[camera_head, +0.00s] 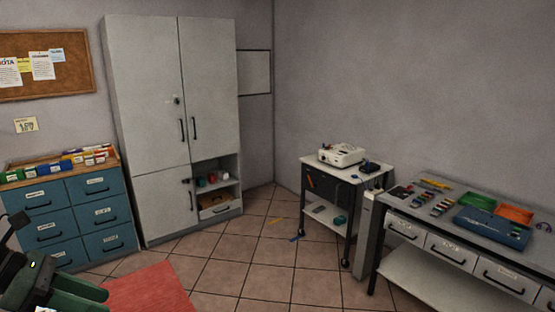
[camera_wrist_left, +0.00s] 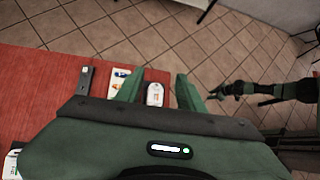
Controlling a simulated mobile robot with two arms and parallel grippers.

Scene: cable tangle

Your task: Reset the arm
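My left gripper (camera_head: 92,296) is in the lower left corner of the head view, close to the red surface. In the left wrist view its two green fingers (camera_wrist_left: 158,90) stand apart with nothing held between them. The red tabletop lies below, and a white item with a red mark (camera_wrist_left: 155,94) shows in the gap between the fingers. My right arm shows in the left wrist view, with its gripper (camera_wrist_left: 217,91) over the tiled floor. It is too small there to tell whether its fingers are apart.
The red surface (camera_head: 148,290) also holds a dark grey strip (camera_wrist_left: 86,80) and a printed card (camera_wrist_left: 119,78). A tall grey cabinet (camera_head: 145,85), blue drawers (camera_head: 98,213), a cart (camera_head: 376,172) and a workbench (camera_head: 430,275) stand around. The tiled floor (camera_head: 240,275) between is mostly clear.

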